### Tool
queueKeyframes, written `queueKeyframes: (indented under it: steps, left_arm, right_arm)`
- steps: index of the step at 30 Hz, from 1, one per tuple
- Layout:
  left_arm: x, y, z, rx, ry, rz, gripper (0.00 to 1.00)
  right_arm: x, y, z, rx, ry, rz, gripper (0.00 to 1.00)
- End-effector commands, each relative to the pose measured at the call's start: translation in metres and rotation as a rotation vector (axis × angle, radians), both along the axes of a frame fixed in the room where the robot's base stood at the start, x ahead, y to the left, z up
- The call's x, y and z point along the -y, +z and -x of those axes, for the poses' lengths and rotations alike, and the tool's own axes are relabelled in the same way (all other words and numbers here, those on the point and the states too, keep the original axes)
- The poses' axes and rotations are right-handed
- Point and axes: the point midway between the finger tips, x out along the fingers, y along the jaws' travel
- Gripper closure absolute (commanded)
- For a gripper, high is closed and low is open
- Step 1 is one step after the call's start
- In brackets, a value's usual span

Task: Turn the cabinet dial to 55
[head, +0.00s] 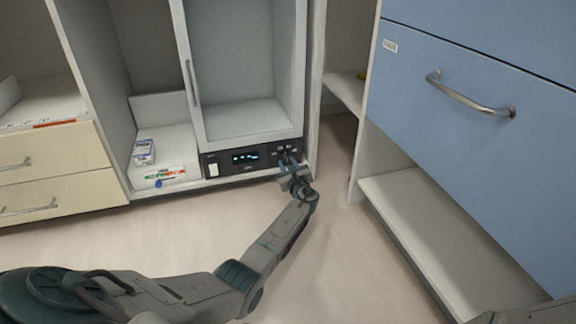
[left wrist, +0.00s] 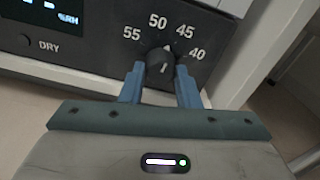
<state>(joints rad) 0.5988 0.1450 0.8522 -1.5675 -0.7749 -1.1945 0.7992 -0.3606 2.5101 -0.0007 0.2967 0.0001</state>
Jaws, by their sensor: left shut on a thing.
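The cabinet dial (left wrist: 159,66) is a small dark round knob on the black control panel. The numbers 55, 50, 45 and 40 run in an arc from left to right around it. A light mark shows on the knob, but I cannot tell for sure which number it points to; its upper end seems to lie between 50 and 45. My left gripper (head: 288,160) reaches the right end of the panel in the head view. In the left wrist view its two blue fingers (left wrist: 161,83) are shut on the dial, one on each side.
The panel (head: 225,163) with a lit display (head: 245,157) sits below the cabinet's glass door (head: 240,70). Boxes (head: 163,176) stand in the open bay to its left. A blue drawer unit (head: 470,130) stands at right. The floor in front is clear.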

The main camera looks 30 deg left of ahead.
Motion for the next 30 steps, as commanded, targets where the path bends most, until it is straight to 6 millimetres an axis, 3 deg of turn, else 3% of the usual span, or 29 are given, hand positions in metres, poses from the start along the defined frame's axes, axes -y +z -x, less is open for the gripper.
queueKeyframes:
  steps: [30]
  left_arm:
    - [0.0005,0.0013,-0.0011,0.713,0.0,0.609,0.94]
  right_arm:
    - [0.0,-0.0007,0.0,0.0,0.0,-0.001,1.0]
